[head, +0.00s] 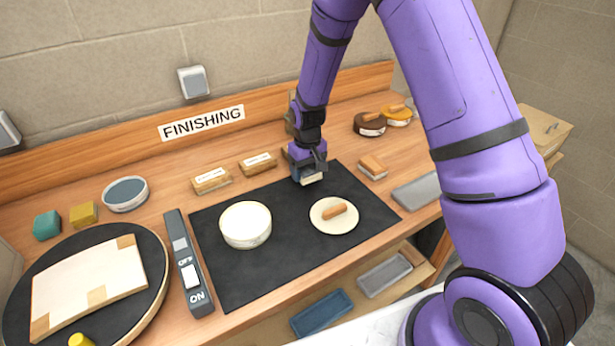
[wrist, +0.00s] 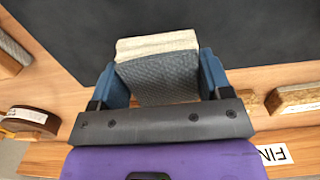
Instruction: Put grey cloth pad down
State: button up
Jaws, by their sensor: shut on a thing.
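My gripper (head: 307,169) is at the back edge of the black mat (head: 285,272), near its back right part. In the wrist view its blue fingers (wrist: 160,78) are shut on the grey cloth pad (wrist: 162,84), one on each side. The pad is a block with a textured grey face and a pale, cream-coloured layer. In the head view only a small part of the pad (head: 313,181) shows below the fingers. I cannot tell whether it touches the mat.
On the mat stand a round white tub (head: 246,224) and a pale lid (head: 345,224) with a wooden handle. Labelled blocks (head: 212,181) lie behind the mat's back edge, and a wood-topped block (head: 373,168) lies to its right. An ON/OFF switch bar (head: 180,245) lies left.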

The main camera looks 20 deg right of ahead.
jog(key=shift+f, duration=1.35)
jog(key=o, duration=0.8)
jog(key=shift+f, duration=0.1)
notch_tip(320, 180, up, 12)
jog(key=shift+r, duration=0.2)
notch_tip(320, 180, up, 11)
jog(key=t, duration=0.1)
send_over(307, 168)
jog(key=s+d, duration=0.2)
jog(key=s, duration=0.3)
jog(key=s+d+r+m+t, duration=0.1)
jog(key=s+d+r+t, duration=0.1)
jog(key=s+r, duration=0.7)
jog(key=s+d+r, duration=0.1)
jog(key=s+r, duration=0.1)
jog(key=s, duration=0.4)
jog(key=s+d+r+t, duration=0.1)
jog(key=s+r, duration=0.1)
jog(key=s, duration=0.4)
jog(key=s+d+r+m+t, duration=0.1)
jog(key=s+r, duration=0.1)
jog(key=s, duration=0.5)
jog(key=shift+r, duration=0.1)
